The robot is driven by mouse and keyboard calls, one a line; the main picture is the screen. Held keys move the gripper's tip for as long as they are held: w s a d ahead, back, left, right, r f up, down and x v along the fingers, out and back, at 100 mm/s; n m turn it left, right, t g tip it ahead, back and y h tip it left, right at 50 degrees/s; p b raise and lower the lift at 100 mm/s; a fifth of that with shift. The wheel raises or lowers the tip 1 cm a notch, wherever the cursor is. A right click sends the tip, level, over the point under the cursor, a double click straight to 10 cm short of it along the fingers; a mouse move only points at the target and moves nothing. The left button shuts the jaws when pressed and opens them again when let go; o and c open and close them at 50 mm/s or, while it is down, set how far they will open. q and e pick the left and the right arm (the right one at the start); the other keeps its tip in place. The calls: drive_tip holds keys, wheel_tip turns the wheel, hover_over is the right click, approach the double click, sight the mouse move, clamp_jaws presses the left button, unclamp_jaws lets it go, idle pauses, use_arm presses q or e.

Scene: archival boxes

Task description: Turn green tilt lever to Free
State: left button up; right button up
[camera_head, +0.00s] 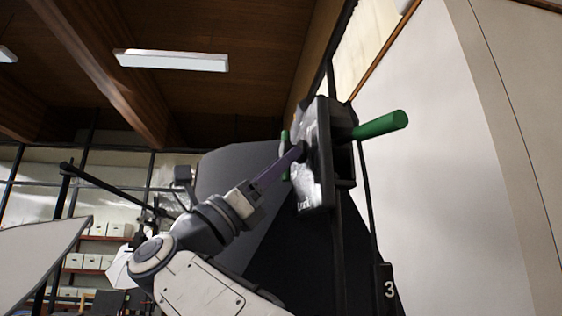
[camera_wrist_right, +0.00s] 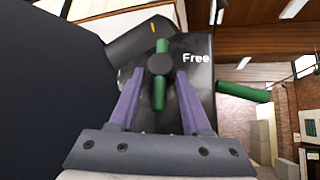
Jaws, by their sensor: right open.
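The green tilt lever (camera_wrist_right: 159,92) is a short bar through a round dark hub on a dark plate (camera_wrist_right: 198,72). It stands nearly upright in the right wrist view. White lettering "Free" is on the plate to the upper right of the hub. In the head view the lever shows only as a thin green edge (camera_head: 284,143). My right gripper (camera_head: 298,149) is open, its purple fingers pointing at the plate. In the wrist view its fingers (camera_wrist_right: 160,74) stand either side of the lever, with gaps visible. Contact cannot be told. My left gripper is not in view.
A thicker green rod (camera_head: 381,125) sticks out from the far side of the plate's mount. Dark upright posts and a tag marked "3" (camera_head: 388,289) stand below. A large dark grey panel (camera_head: 238,170) is behind my gripper. Shelves with white boxes (camera_head: 92,262) are farther back.

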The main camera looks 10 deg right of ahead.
sight(290, 149)
clamp_jaws()
drive_tip(key=r+n+t+y+p, duration=0.1)
drive_tip(key=n+t+y+p, duration=0.1)
drive_tip(key=n+y, duration=0.3)
drive_tip(key=s+r+n+t+y+p, duration=0.1)
drive_tip(key=n+t+y+p, duration=0.1)
drive_tip(key=n+y, duration=0.3)
drive_tip(key=s+r+n+t+y+p, duration=0.1)
drive_tip(key=n+y+p, duration=0.3)
drive_tip(key=n, duration=0.7)
drive_tip(key=shift+s+d+t+y, duration=0.1)
drive_tip(key=shift+s+t+y, duration=0.15)
drive_tip(key=shift+t+y, duration=0.15)
drive_tip(key=shift+n+g+y+p, duration=0.4)
drive_tip(key=shift+n+g+p, duration=0.4)
drive_tip(key=shift+n+p, duration=0.25)
drive_tip(key=shift+f, duration=0.1)
